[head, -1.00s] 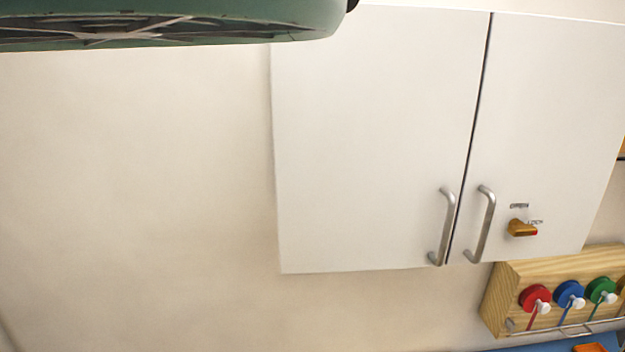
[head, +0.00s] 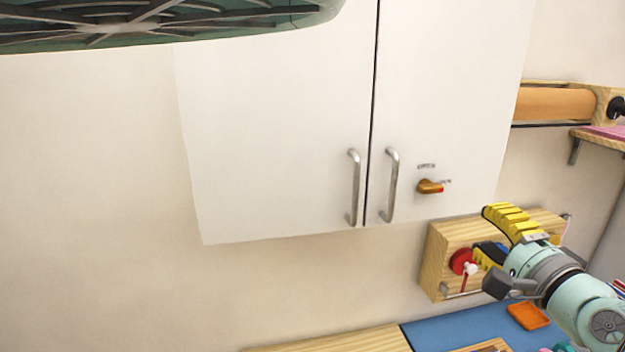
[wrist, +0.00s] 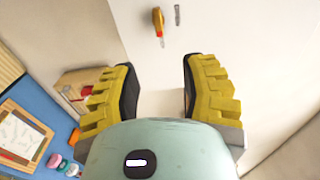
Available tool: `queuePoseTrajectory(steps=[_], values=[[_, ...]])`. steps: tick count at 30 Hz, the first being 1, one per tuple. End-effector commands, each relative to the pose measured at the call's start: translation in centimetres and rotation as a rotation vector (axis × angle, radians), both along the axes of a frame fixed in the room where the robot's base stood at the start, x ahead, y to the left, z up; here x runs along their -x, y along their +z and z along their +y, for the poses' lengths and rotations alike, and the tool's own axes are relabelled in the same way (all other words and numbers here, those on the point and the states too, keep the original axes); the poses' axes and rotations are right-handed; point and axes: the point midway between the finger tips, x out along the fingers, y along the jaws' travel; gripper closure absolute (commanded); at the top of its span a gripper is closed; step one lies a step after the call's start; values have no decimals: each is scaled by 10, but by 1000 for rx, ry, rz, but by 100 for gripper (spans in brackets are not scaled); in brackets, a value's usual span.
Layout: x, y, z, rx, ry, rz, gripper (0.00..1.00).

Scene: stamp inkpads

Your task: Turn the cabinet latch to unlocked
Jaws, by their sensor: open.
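The cabinet latch (head: 430,187) is a small orange-brown knob with a red tip, on the lower right door of the white cabinet (head: 290,120). Its red tip points right, toward a small label; another label sits above it. In the wrist view the latch (wrist: 158,22) appears at the top, beyond the fingers. My gripper (head: 495,237) is below and to the right of the latch in the head view, apart from it. Its yellow fingers are open and empty, and they also show spread in the wrist view (wrist: 160,90).
Two metal handles (head: 391,185) stand left of the latch. A wooden spool rack (head: 437,258) with a red spool (head: 461,262) is under the cabinet, partly behind my gripper. A blue mat (head: 440,330) lies below. A paper roll (head: 555,104) hangs at right.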

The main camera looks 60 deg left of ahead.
Motion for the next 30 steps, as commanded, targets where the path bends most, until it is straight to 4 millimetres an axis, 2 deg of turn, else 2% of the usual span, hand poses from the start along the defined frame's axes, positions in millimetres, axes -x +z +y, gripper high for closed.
queuePoseTrajectory(steps=[3,8,23,26,30], values=[[4,-2,5,10,25,2,56],[0,-5,18,10,28,1,56],[-23,-4,73,5,25,2,56],[-26,4,84,10,28,5,56],[-33,3,100,12,26,7,56]])
